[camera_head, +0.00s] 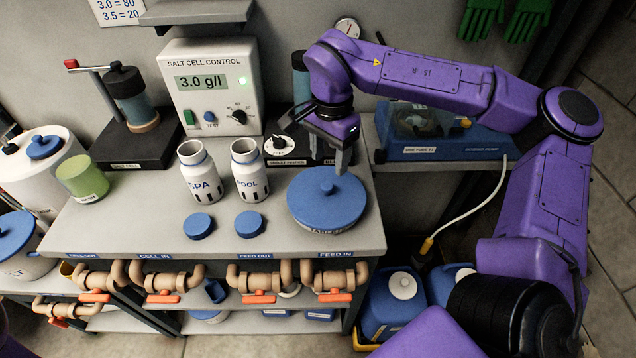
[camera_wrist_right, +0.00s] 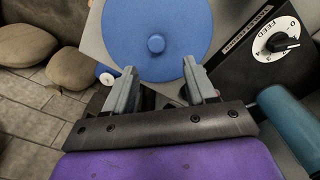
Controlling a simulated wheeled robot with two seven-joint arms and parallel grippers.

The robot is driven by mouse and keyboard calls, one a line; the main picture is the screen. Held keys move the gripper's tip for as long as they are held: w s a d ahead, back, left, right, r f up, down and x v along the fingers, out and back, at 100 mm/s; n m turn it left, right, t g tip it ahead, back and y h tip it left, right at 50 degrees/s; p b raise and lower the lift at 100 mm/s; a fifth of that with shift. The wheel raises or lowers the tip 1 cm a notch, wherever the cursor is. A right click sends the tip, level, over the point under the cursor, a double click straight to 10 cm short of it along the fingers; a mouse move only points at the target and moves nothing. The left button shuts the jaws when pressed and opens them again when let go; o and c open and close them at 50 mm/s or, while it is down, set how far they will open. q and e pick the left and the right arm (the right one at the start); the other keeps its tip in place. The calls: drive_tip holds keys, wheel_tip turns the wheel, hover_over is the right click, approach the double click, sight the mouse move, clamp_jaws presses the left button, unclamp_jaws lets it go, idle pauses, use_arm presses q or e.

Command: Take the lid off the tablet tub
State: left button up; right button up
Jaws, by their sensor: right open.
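The tablet tub (camera_head: 327,229) stands at the right end of the grey bench, mostly hidden under its round blue lid (camera_head: 318,203). The lid sits on the tub and has a small knob (camera_head: 327,187) in its middle. In the right wrist view the lid (camera_wrist_right: 150,22) fills the top and its knob (camera_wrist_right: 156,44) shows between the fingers' lines. My right gripper (camera_head: 326,160) is open and empty, behind and above the lid, with its fingers apart from the knob. It also shows in the right wrist view (camera_wrist_right: 158,78). My left gripper is not in view.
White SPA (camera_head: 200,178) and POOL (camera_head: 249,178) bottles stand left of the tub, with two blue caps (camera_head: 250,224) before them. The salt cell control box (camera_head: 212,85) stands behind. A feeder dial (camera_wrist_right: 276,43) is near my right gripper. Pipes with orange valves (camera_head: 333,296) run along the front.

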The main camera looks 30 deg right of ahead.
sight(327, 185)
drive_tip(key=shift+s+f, duration=0.85)
drive_tip(key=f, duration=0.2)
drive_tip(key=w+f, duration=0.1)
drive_tip(key=a+f+p, duration=0.1)
drive_tip(key=f, duration=0.1)
drive_tip(key=shift+w+f, duration=0.25)
drive_tip(key=shift+f, duration=0.1)
drive_tip(key=shift+s+d, duration=0.15)
drive_tip(key=shift+s, duration=0.15)
drive_tip(key=shift+w, duration=0.1)
clamp_jaws()
